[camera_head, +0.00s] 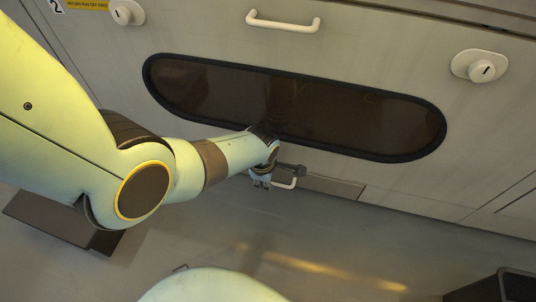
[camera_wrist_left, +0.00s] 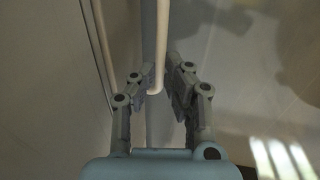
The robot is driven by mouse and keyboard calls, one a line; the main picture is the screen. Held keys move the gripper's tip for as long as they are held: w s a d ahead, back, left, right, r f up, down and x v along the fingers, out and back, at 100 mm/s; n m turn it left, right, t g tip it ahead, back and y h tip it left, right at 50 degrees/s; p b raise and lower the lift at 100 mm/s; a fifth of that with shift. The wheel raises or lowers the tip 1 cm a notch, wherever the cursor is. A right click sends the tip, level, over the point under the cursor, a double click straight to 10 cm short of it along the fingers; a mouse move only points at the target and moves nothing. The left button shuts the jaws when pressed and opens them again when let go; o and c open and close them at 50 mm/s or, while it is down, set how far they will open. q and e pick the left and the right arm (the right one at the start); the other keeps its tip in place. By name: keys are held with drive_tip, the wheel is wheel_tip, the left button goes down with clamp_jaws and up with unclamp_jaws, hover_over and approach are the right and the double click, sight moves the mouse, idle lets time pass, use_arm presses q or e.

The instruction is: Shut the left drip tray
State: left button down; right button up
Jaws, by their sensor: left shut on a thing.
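The left drip tray (camera_head: 335,186) shows as a low grey strip at the foot of the cabinet, below the dark window. Its white bar handle (camera_head: 287,185) also shows in the left wrist view (camera_wrist_left: 161,45). My left gripper (camera_head: 262,183) is at the left end of this handle. In the left wrist view, its fingers (camera_wrist_left: 159,88) are closed on the handle near its bent end. The gripper and wrist hide the tray's left part. I cannot tell how far the tray stands out. My right gripper is not in view.
The cabinet front has a long dark window (camera_head: 300,107), a white upper handle (camera_head: 283,22) and two round white locks, one at the right (camera_head: 480,66). A dark open box (camera_head: 505,287) stands at the lower right. The floor before the tray is clear.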

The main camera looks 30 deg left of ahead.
use_arm(q)
drive_tip(key=shift+w+a+r, duration=0.1)
drive_tip(key=shift+w+a, duration=0.05)
drive_tip(key=shift+w, duration=0.15)
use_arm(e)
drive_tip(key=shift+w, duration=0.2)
use_arm(q)
drive_tip(key=shift+w, duration=0.1)
drive_tip(key=c, duration=1.7)
unclamp_jaws()
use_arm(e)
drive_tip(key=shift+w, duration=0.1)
use_arm(q)
drive_tip(key=shift+o, duration=0.2)
wheel_tip(320, 180, up, 12)
drive_tip(key=s, duration=0.2)
drive_tip(key=shift+s+d+f, duration=0.2)
drive_tip(key=shift+s+d, duration=0.05)
drive_tip(key=shift+d, duration=0.15)
